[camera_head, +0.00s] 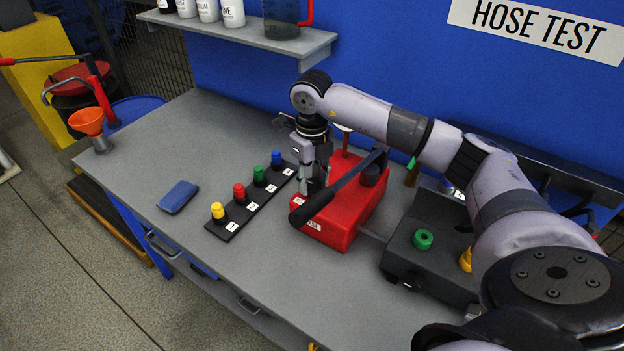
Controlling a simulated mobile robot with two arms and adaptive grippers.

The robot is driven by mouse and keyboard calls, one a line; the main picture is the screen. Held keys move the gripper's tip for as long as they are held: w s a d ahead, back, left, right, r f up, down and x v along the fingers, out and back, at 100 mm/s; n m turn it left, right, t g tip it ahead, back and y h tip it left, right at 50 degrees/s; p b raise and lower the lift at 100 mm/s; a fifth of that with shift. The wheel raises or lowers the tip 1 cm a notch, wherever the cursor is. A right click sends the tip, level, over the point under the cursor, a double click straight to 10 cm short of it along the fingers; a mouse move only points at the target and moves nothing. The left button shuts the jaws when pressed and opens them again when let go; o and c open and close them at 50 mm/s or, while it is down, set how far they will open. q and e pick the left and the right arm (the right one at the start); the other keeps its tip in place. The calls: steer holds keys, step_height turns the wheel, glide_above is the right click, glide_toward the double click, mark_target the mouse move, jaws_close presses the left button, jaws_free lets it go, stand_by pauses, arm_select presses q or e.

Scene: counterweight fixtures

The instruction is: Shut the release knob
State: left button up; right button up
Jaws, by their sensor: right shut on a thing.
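A red hand pump (350,215) with a long black lever (335,190) stands on the grey bench. My right gripper (308,188) comes down at the pump's left end, behind the lever's grip. Its fingers are close together, shut on a small part at that end, which appears to be the release knob. The fingers and the lever hide the knob, so its turn position cannot be told. My left gripper is out of view.
A black strip (232,222) with several coloured knobs lies left of the pump. A blue case (178,196) lies further left. A dark block (425,262) with a green ring (423,239) stands right of the pump. A shelf (262,36) overhangs the back. The bench's left part is mostly clear.

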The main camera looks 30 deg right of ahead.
mark_target(312, 183)
steer(key=shift+r, duration=0.1)
steer(key=o, duration=1.2)
steer(key=shift+c, duration=0.2)
step_height(312, 183, up, 12)
stand_by(0.3)
